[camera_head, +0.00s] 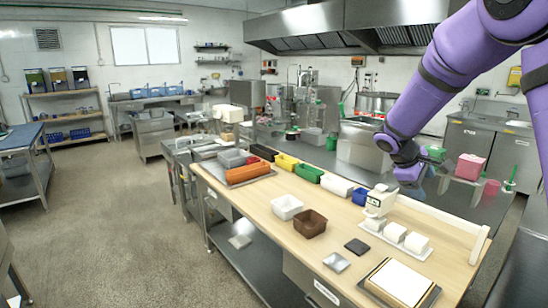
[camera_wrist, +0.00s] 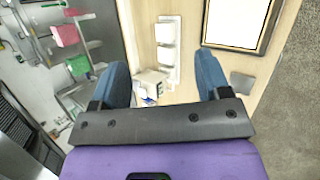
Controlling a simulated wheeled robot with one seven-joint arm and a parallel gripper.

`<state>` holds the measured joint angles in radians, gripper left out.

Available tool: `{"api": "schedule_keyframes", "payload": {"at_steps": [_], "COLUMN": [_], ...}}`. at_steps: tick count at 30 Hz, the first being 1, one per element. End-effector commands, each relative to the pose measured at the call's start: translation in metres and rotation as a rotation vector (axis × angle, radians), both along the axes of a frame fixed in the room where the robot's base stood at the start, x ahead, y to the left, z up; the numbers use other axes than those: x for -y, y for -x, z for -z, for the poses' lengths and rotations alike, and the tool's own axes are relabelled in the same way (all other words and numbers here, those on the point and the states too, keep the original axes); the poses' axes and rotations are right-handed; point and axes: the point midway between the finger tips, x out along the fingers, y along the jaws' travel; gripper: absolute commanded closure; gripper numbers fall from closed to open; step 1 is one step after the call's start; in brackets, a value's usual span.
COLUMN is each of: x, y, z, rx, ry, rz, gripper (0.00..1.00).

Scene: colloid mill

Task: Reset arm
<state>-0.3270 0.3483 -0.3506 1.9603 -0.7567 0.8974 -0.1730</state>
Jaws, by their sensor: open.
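My purple arm comes in from the upper right in the head view. My gripper (camera_head: 411,178) hangs above the far side of the wooden table, just right of a small white machine (camera_head: 378,202). In the wrist view my gripper (camera_wrist: 162,72) shows two blue fingers spread wide apart, with nothing held between them. The white machine (camera_wrist: 152,82) and a white tray (camera_wrist: 177,70) with white blocks lie below, seen between the fingers. Part of the machine is hidden by the gripper's dark bar in the wrist view.
The wooden table (camera_head: 262,205) carries several coloured bins, a white bin (camera_head: 287,206), a brown bin (camera_head: 310,223), a dark square pad (camera_head: 357,246) and a framed white panel (camera_head: 400,284). A pink box (camera_head: 470,166) stands behind at right. Floor at left is open.

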Motion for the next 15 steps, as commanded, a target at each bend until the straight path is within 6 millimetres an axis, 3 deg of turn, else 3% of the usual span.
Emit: {"api": "schedule_keyframes", "payload": {"at_steps": [6,15], "x": [-0.006,-0.022], "y": [0.056,0.136], "z": [-0.041,-0.084], "rx": [0.104,0.234], "ry": [-0.170,-0.381], "rz": [0.109,0.233], "gripper": [0.30,0.30]}}
